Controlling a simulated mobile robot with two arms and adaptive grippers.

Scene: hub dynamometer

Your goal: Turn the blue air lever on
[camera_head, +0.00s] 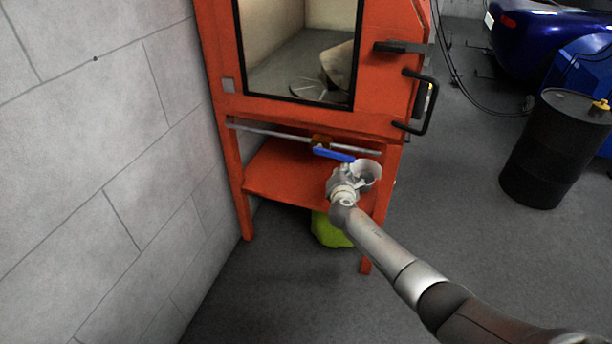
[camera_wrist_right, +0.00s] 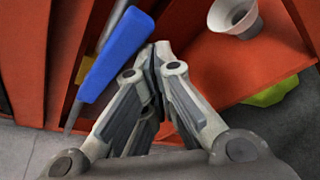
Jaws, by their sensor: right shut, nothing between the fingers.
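The blue air lever (camera_head: 333,154) is on a thin metal pipe under the orange cabinet's window. In the head view it lies roughly along the pipe, beside a small brass-coloured valve body (camera_head: 320,140). My right gripper (camera_head: 346,168) is just below the lever's right end. In the right wrist view the blue lever (camera_wrist_right: 115,52) slants just left of the closed fingertips (camera_wrist_right: 155,52). The fingers are shut with nothing between them. I cannot tell whether they touch the lever. My left gripper is not in view.
The orange cabinet (camera_head: 300,112) has a black door handle (camera_head: 427,105) at right and a lower shelf (camera_head: 285,178). A pale funnel-like cup (camera_wrist_right: 235,16) is near the gripper. A yellow-green object (camera_head: 328,232) lies below. A grey wall stands left; a black drum (camera_head: 548,150) stands right.

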